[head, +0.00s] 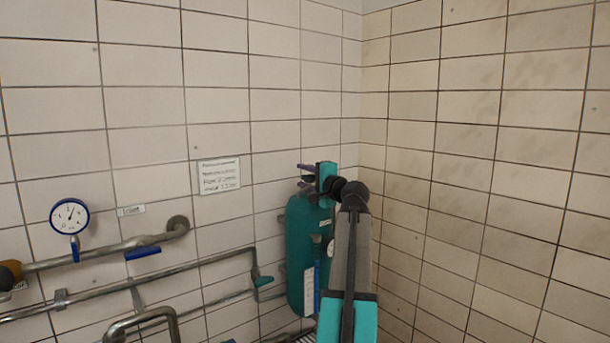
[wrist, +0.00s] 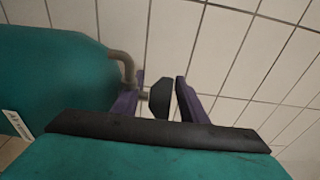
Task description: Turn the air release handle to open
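The air release handle appears to be the small dark grey piece (wrist: 161,98) on a thin pipe near the teal tank (wrist: 55,75) in the wrist view. My gripper (wrist: 160,82) is open, with purple fingers on either side of this piece. A narrow gap shows beside the right finger; whether the left finger touches it I cannot tell. In the head view my gripper (head: 305,175) is above the top of the teal tank (head: 299,250), close to the tiled wall. I cannot make out the handle in the head view.
A paper sign (head: 219,175) hangs on the wall left of my gripper. A round gauge (head: 69,216) and grey pipes (head: 210,262) with blue handles (head: 143,253) run along the left wall. The tiled right wall (head: 480,180) is bare.

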